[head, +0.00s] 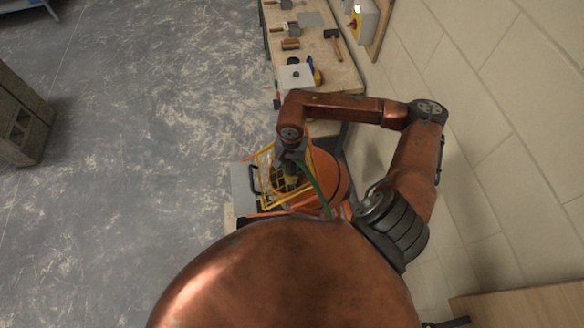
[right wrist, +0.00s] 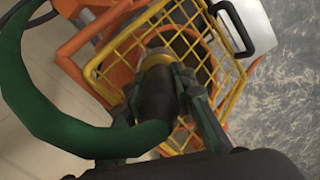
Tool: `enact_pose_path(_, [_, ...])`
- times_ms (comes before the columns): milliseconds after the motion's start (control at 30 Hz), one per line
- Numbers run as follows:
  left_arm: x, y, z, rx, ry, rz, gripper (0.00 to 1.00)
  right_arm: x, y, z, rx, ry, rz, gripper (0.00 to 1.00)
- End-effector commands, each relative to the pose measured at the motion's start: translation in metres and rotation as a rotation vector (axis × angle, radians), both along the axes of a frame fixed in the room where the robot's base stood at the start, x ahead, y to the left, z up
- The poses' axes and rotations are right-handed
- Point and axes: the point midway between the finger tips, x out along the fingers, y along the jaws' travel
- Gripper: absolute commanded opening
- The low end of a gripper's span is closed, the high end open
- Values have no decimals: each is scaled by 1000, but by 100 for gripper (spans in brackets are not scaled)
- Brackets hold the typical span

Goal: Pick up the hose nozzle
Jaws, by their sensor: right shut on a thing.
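The hose nozzle (right wrist: 157,96), dark with a yellowish tip, sits between the fingers of my right gripper (right wrist: 162,86) in the right wrist view. That gripper is shut on it, and a green hose (right wrist: 40,100) curves away on the left. In the head view my right gripper (head: 291,164) is low over a yellow wire grid, and the green hose (head: 318,188) hangs beside it. The nozzle is small and mostly hidden there. I cannot tell whether it touches the grid. My left gripper is not in view.
The yellow grid (right wrist: 118,50) lies at an orange tub (head: 335,178). Behind is a workbench (head: 346,76) with a hammer and other tools. A block wall (head: 490,110) bounds the right. Grey floor (head: 150,130) on the left is open.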

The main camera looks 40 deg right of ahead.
Motion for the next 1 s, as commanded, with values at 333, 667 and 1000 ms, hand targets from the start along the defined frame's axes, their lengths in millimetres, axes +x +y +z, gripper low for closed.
enact_pose_path(333, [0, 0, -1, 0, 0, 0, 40, 0, 0, 2, -1, -1, 0, 0])
enact_pose_path(667, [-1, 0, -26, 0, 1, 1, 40, 0, 1, 31, -1, -6, 3, 0])
enact_pose_path(1000, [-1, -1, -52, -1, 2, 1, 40, -46, 48, 95, 3, -7, 11, 0])
